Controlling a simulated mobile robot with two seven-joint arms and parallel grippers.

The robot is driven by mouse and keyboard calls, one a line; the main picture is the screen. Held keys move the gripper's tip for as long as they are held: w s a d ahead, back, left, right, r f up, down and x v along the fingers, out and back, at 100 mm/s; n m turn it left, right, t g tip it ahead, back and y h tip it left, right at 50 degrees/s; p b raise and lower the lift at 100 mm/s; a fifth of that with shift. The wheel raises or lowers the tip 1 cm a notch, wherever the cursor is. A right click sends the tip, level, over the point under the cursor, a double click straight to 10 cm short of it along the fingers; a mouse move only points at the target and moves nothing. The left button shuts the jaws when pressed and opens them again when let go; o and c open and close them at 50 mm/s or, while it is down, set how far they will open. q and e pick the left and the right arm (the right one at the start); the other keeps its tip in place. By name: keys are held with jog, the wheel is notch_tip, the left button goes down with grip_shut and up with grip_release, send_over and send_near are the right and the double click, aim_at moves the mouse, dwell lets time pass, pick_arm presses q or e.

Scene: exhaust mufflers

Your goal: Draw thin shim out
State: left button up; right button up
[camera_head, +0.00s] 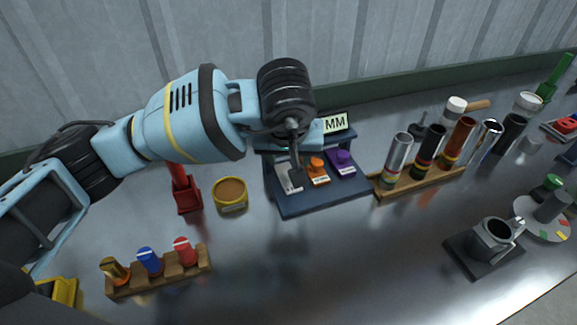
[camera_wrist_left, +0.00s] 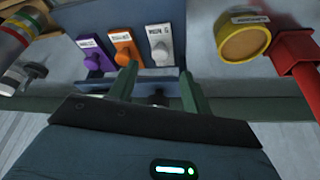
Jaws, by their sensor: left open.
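A dark blue stand (camera_head: 310,204) holds three shims side by side: a white one (camera_head: 289,180), an orange one (camera_head: 317,170) and a purple one (camera_head: 343,160). Their labels are too small to read, so I cannot tell which is the thin one. In the left wrist view the white shim (camera_wrist_left: 160,46) is ahead of my fingers, with the orange shim (camera_wrist_left: 125,48) and purple shim (camera_wrist_left: 95,55) to its left. My left gripper (camera_head: 296,166) is above the stand at the white shim. In the wrist view its green fingers (camera_wrist_left: 158,82) are apart, with nothing between them.
A yellow tin (camera_head: 231,196) and a red stand (camera_head: 187,195) are left of the blue stand. A wooden rack with several tubes (camera_head: 420,184) is close on its right. A wooden block with coloured plugs (camera_head: 160,277) is in front left. Bare metal table lies in front.

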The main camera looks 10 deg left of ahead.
pick_arm(q)
jog(key=x, duration=0.6)
jog(key=shift+w+a+f, duration=0.1)
jog(key=shift+f, duration=0.1)
grip_shut()
